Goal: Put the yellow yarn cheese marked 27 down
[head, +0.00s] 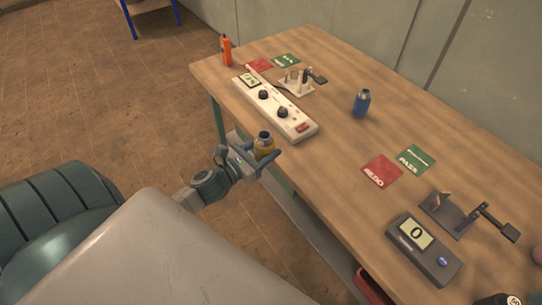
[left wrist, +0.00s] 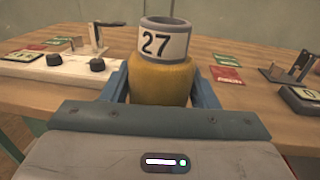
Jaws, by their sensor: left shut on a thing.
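The yellow yarn cheese marked 27 (head: 264,147) is a yellow package with a grey top and a white number label. It is upright between the blue fingers of my left gripper (head: 262,156), which is shut on it. In the head view it shows at the near edge of the wooden table (head: 335,135); how high it is held I cannot tell. In the left wrist view the yarn cheese (left wrist: 162,78) fills the middle, its label facing the camera and its lower part hidden by my gripper. My right gripper is not in view.
A white instrument box with knobs (head: 272,108) lies just beyond the yarn cheese. A blue bottle-like package (head: 361,103), red REDO (head: 381,170) and green PASS (head: 415,158) cards, a dark meter (head: 424,250) and an orange bottle (head: 226,50) stand about. The table's middle is clear.

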